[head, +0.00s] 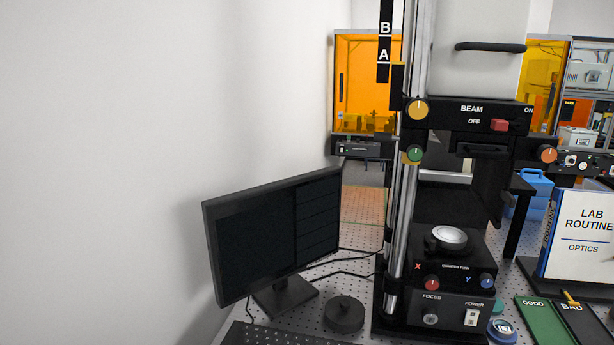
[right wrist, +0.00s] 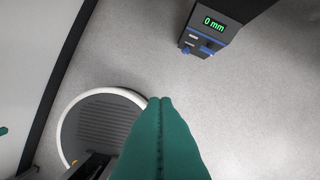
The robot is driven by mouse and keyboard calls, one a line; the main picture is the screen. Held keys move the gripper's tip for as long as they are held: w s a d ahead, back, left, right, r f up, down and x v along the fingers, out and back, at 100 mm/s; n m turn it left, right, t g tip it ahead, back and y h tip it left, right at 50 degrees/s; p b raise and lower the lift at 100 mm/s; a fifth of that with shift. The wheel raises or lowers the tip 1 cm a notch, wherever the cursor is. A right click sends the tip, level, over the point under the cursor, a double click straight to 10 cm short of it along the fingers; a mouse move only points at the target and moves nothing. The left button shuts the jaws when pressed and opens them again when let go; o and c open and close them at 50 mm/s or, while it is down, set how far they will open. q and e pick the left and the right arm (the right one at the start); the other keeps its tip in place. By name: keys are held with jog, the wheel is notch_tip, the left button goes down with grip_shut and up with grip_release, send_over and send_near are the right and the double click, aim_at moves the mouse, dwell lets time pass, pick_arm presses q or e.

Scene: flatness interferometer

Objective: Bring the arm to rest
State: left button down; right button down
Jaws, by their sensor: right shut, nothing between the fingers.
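My right gripper (right wrist: 160,103) shows in the right wrist view as two green fingers pressed together, with nothing between them. It hangs over a grey speckled floor (right wrist: 240,120), clear of the things around it. Neither of my grippers shows in the head view. The interferometer (head: 440,200) stands on the perforated bench in the head view, with a round silver-topped piece (head: 449,236) on its stage. My left gripper is out of view.
A monitor (head: 275,235) and dark keyboard (head: 270,335) are at the left of the bench. A "LAB ROUTINE" sign (head: 585,235) and green GOOD (head: 545,322) and black BAD (head: 583,322) mats are at right. In the wrist view, a box reading "0 mm" (right wrist: 212,25) is at the top.

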jog(key=s+d+f+b, duration=0.1)
jog(key=s+f, duration=0.2)
jog(key=f, duration=0.5)
jog(key=s+f, duration=0.3)
jog(key=f, duration=0.4)
jog(key=s+d+f+g+b, duration=0.1)
jog(key=s+d+f, duration=0.1)
jog(key=s+f, duration=0.8)
jog(key=s, duration=0.2)
jog(key=shift+s+d+f+g, duration=0.15)
jog(key=shift+s+g, duration=0.15)
jog(key=shift+s, duration=0.05)
